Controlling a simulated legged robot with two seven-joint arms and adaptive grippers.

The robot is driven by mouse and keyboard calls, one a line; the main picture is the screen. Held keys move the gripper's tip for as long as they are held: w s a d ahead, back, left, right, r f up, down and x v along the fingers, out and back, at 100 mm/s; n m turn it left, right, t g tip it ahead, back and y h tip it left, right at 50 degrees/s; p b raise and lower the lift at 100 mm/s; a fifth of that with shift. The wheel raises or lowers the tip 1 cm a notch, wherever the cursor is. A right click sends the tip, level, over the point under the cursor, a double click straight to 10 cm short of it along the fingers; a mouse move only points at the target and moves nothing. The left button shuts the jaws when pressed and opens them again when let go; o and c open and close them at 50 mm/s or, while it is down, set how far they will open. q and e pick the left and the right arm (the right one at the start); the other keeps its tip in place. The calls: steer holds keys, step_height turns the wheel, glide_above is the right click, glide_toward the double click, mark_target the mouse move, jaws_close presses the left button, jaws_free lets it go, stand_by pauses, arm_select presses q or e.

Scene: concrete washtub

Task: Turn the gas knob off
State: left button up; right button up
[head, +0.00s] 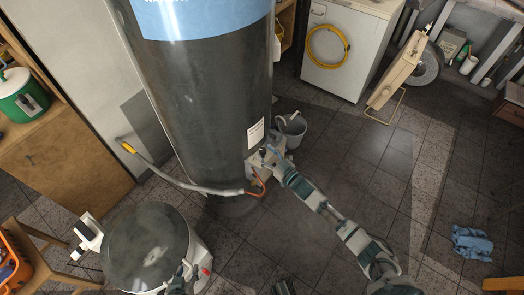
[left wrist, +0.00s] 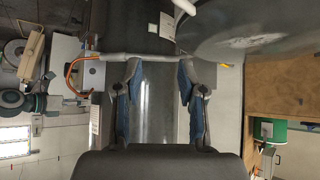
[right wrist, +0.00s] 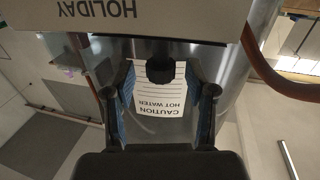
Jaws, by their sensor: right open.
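The black gas knob (right wrist: 160,70) sits on a pale control box marked "HOLIDAY" (right wrist: 110,15) in the right wrist view. My right gripper (right wrist: 162,80) is open, with one finger on each side of the knob; I cannot tell whether they touch it. In the head view my right gripper (head: 268,158) is at the control box, low on the tall dark water heater (head: 215,105), and hides the knob. My left gripper (left wrist: 160,68) is open and empty in its wrist view, facing the heater's dark side. In the head view only part of my left arm shows at the bottom.
A caution label (right wrist: 158,95) is behind the knob. A copper pipe (right wrist: 275,65) runs beside the box. A round dark-topped drum (head: 148,245) stands at lower left, and a grey bucket (head: 292,128) behind my right gripper. The tiled floor at right is mostly clear, with a blue cloth (head: 471,242).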

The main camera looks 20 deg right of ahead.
arm_select(q)
steer(key=shift+w+d+r+t, duration=0.3)
steer(key=shift+w+r+t, duration=0.2)
steer(key=shift+w, duration=0.2)
arm_select(e)
steer(key=shift+x, duration=1)
steer(key=shift+c, duration=0.3)
arm_select(q)
steer(key=shift+f, duration=0.15)
arm_select(e)
jaws_close()
steer(key=shift+a+r+n+g+y, duration=0.1)
steer(key=shift+n+g+y, duration=0.2)
steer(key=shift+y, duration=0.1)
steer(key=n+g+y+b, duration=0.3)
steer(key=y, duration=0.1)
steer(key=shift+n+g+y, duration=0.3)
steer(key=shift+n+y, duration=0.1)
arm_select(q)
steer(key=w+d+r+t+h, duration=0.2)
steer(key=w+r+t, duration=0.3)
steer(key=r, duration=0.1)
steer(key=shift+d+r+t, duration=0.15)
steer(key=shift+t, duration=0.15)
arm_select(e)
steer(key=shift+o, duration=0.3)
jaws_free()
arm_select(q)
steer(key=shift+w, duration=0.1)
